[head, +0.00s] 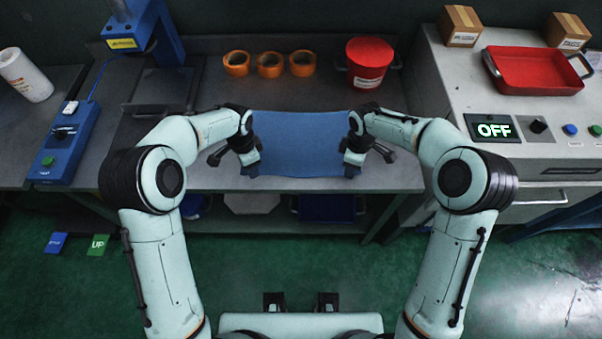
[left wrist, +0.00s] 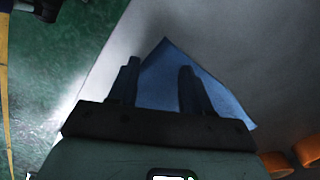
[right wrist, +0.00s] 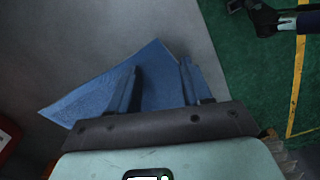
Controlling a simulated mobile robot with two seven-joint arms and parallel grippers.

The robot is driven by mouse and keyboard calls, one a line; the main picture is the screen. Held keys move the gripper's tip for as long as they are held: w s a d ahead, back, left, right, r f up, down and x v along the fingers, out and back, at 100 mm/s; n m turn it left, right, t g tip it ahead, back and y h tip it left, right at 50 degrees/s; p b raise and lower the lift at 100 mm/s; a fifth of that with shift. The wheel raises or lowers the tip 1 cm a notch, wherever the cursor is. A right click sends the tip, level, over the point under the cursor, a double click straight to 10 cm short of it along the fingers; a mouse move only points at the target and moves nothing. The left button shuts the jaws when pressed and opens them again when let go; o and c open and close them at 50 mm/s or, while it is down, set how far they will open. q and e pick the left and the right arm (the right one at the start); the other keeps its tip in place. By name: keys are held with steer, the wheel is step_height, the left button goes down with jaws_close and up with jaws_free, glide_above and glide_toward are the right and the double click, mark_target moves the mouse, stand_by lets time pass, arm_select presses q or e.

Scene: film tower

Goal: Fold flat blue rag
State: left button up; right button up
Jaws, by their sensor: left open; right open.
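The blue rag (head: 305,143) lies flat and spread out on the grey table, near its front edge. My left gripper (head: 250,168) is at the rag's front left corner, with its fingers apart. In the left wrist view the rag (left wrist: 168,72) shows between and beyond the fingers of my left gripper (left wrist: 157,82). My right gripper (head: 352,168) is at the front right corner, also open. In the right wrist view the rag (right wrist: 90,98) reaches between the fingers of my right gripper (right wrist: 158,80). Whether the fingertips touch the cloth is unclear.
Several orange tape rolls (head: 270,65) and a red bucket (head: 369,62) stand behind the rag. A blue press (head: 140,35) and control box (head: 62,142) are at left. A machine with a red tray (head: 535,70) stands at right.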

arm_select(q)
steer(key=shift+f, duration=0.2)
steer(key=shift+c, duration=0.5)
arm_select(e)
steer(key=shift+f, duration=0.25)
steer(key=shift+c, duration=0.5)
arm_select(q)
steer(key=shift+s, duration=0.15)
steer(key=c, duration=0.5)
arm_select(e)
steer(key=shift+s+r, duration=0.1)
steer(key=c, duration=0.5)
arm_select(q)
jaws_close()
arm_select(e)
jaws_close()
steer(key=shift+d, duration=0.1)
